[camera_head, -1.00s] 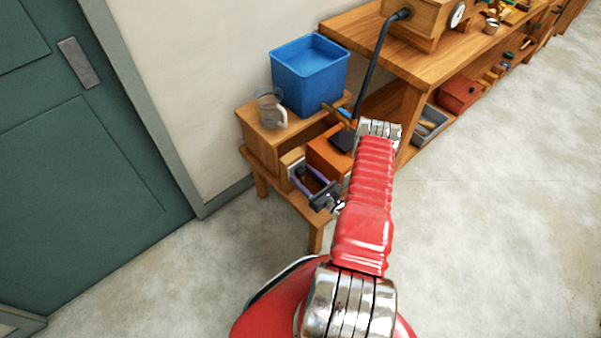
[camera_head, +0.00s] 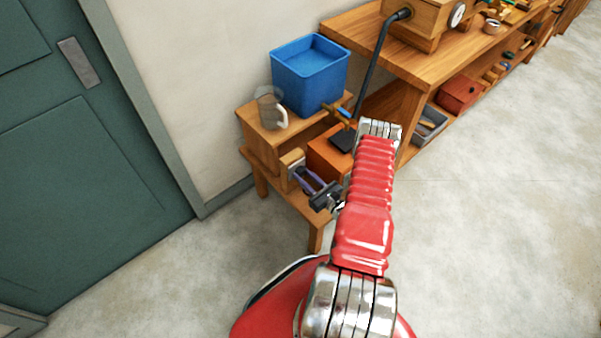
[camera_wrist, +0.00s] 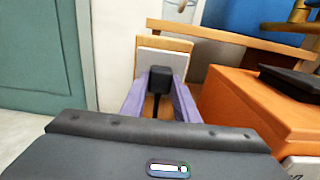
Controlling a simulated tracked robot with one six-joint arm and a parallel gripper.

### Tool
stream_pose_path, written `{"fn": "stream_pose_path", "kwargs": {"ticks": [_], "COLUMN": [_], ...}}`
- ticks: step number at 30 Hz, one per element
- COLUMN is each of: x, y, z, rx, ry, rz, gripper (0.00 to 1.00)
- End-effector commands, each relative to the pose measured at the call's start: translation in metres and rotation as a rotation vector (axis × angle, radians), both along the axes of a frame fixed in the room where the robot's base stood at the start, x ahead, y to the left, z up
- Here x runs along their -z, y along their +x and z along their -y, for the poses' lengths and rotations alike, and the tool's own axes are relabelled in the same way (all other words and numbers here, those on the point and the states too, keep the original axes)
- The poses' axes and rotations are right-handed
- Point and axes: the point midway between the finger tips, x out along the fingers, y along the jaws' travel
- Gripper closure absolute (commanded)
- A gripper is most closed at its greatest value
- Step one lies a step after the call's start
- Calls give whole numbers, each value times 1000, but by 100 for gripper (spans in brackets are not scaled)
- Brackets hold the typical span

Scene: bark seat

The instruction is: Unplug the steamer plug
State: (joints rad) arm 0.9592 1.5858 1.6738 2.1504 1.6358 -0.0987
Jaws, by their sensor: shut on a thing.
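The black plug (camera_wrist: 160,80) sits between the purple fingers of my gripper (camera_wrist: 161,98) in the wrist view. My gripper is shut on it. A black cord (camera_wrist: 156,108) hangs below the plug. Right behind the plug is a pale socket plate (camera_wrist: 148,62) on a wooden board (camera_wrist: 179,44). The plug hides part of the plate, and I cannot tell whether its pins are in the socket.
An orange box (camera_head: 328,157) with a dark slab (camera_head: 343,139) stands right of my gripper. A clear jug (camera_head: 270,107) and a blue bin (camera_head: 309,75) stand above. A black hose (camera_head: 374,65) runs down from a wooden box (camera_head: 420,18). Floor (camera_head: 490,200) to the right is clear.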

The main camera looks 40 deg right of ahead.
Motion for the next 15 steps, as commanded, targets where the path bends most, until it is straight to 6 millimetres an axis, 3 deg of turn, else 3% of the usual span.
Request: {"fn": "stream_pose_path", "kwargs": {"ticks": [15], "x": [0], "y": [-14], "z": [1], "rx": [1], "ry": [1], "rz": [0], "gripper": [100]}}
